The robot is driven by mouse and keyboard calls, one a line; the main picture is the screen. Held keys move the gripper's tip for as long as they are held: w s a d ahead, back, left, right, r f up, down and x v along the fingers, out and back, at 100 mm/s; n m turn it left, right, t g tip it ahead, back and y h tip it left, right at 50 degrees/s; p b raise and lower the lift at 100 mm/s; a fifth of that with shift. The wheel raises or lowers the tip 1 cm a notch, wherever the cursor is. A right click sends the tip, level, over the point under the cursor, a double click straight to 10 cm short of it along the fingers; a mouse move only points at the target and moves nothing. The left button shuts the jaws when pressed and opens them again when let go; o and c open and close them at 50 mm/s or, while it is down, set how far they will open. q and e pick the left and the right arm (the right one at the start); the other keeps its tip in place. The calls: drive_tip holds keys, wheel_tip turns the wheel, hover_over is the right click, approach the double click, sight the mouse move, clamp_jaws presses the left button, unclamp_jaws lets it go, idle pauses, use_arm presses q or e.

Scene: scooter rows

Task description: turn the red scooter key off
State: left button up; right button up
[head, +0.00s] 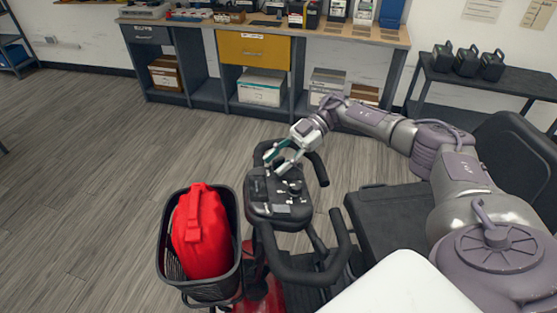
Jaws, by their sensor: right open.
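The scooter with red bodywork (252,301) stands at the lower middle of the head view. Its dark control panel (280,209) sits between black looped handlebars (342,240). The panel carries a round knob and several small controls. I cannot make out the key or its position among them. My right gripper (276,162) reaches in from the right and is open over the far end of the panel. I cannot tell whether its fingers touch anything. My left gripper is not in view.
A black basket (238,262) on the scooter's left holds a red container (200,232). The black seat (385,222) lies right of the handlebars. A workbench (255,50) stands at the back, and a dark side table (480,79) at the right. The floor on the left is clear.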

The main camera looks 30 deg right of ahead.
drive_tip(key=shift+d, duration=0.1)
drive_tip(key=v, duration=1.1)
drive_tip(key=shift+d, duration=0.4)
drive_tip(key=shift+r, duration=0.1)
